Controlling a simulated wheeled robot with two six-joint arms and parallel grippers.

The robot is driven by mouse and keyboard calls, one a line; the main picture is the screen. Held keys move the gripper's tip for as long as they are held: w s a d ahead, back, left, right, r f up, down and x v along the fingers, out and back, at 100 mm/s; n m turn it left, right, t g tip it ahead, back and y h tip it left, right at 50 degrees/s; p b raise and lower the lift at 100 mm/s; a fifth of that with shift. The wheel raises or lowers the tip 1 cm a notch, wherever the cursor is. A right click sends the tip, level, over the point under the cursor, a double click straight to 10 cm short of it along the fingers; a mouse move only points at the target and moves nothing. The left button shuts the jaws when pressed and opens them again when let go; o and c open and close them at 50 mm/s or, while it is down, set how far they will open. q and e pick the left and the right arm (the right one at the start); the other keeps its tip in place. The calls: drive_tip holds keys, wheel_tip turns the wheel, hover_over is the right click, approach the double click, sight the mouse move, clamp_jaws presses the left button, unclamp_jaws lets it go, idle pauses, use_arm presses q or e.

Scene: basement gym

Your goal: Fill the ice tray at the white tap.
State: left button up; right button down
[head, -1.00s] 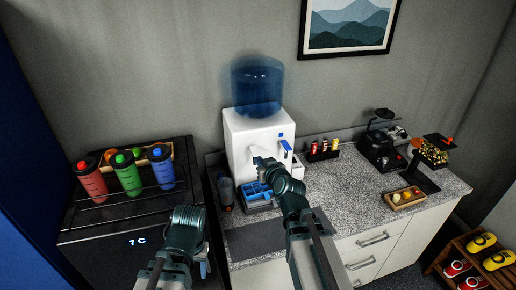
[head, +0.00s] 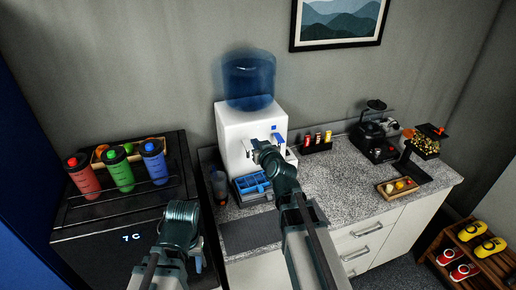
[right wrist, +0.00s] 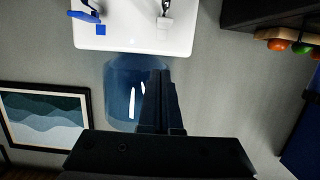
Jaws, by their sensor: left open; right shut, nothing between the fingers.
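The blue ice tray (head: 252,184), with several compartments, sits at the foot of the white water dispenser (head: 232,122), below its taps. I cannot tell whether it holds water. The white tap (right wrist: 164,20) shows in the right wrist view, whose picture is upside down; in the head view my right gripper's arm crowds it. My right gripper (head: 256,146) is shut and empty, close in front of the dispenser at tap height; contact cannot be told. Its fingers also show in the right wrist view (right wrist: 160,100). My left gripper (head: 198,263) is low at the left, open, mostly hidden by its wrist.
A blue tap (right wrist: 84,15) is beside the white one. A dark bottle (head: 219,188) stands left of the ice tray. A condiment rack (head: 316,147), a black machine (head: 372,135) and a wooden tray (head: 385,192) are to the right. The counter's front (head: 325,205) is clear.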

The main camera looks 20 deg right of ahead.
drive_tip(key=b, duration=0.1)
hover_over(251, 146)
drive_tip(key=s, duration=0.3)
drive_tip(key=f, duration=0.2)
drive_tip(key=f+b, duration=0.2)
drive_tip(key=b, duration=0.1)
drive_tip(key=f+b, duration=0.1)
drive_tip(key=shift+w+a+f, duration=0.25)
drive_tip(key=shift+a+f, duration=0.05)
drive_tip(key=shift+a, duration=0.05)
